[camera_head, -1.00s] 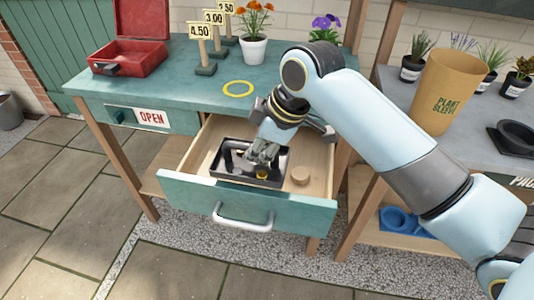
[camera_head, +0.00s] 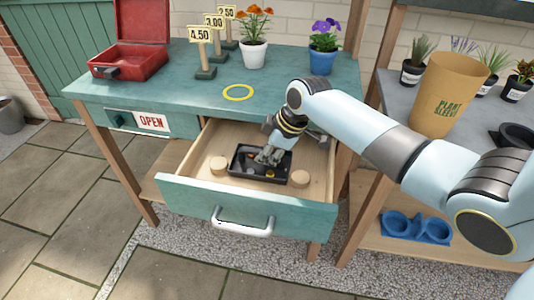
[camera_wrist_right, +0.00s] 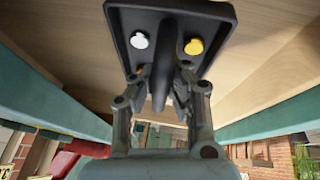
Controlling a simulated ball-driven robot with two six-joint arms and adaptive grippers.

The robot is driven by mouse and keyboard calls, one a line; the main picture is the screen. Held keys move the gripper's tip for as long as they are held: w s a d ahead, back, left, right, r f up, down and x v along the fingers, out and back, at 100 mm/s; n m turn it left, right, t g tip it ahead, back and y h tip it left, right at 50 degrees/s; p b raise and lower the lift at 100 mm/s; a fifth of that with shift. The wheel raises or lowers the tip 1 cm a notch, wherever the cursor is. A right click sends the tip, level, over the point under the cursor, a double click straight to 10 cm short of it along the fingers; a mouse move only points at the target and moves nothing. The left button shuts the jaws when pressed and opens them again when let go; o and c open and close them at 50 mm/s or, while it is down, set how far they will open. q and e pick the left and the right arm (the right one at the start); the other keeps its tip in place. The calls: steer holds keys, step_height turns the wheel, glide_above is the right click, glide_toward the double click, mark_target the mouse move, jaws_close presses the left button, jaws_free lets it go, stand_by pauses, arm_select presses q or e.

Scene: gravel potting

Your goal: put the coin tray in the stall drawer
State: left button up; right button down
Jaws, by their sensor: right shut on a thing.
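The black coin tray (camera_head: 258,178) is inside the open stall drawer (camera_head: 185,197), between its side walls, and looks roughly level. My right gripper (camera_head: 268,156) reaches down into the tray from behind. In the right wrist view the gripper (camera_wrist_right: 162,88) is shut on the tray's dark middle bar, and the tray (camera_wrist_right: 216,22) shows a silver coin (camera_wrist_right: 139,41) and a gold coin (camera_wrist_right: 194,47). Whether the tray touches the drawer floor I cannot tell. My left gripper is not in view.
Round wooden discs lie in the drawer left (camera_head: 218,166) and right (camera_head: 301,179) of the tray. The drawer front has a white handle (camera_head: 243,222). On the green stall top stand a red cash box (camera_head: 128,62), price signs (camera_head: 201,36) and potted flowers (camera_head: 253,52); a yellow ring (camera_head: 238,92) lies there.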

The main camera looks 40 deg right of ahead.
steer(key=c, duration=1.9)
jaws_free()
steer(key=shift+f, duration=0.1)
steer(key=o, duration=0.5)
steer(key=p+v, duration=0.1)
steer(key=v, duration=1.1)
steer(key=shift+p, duration=0.35)
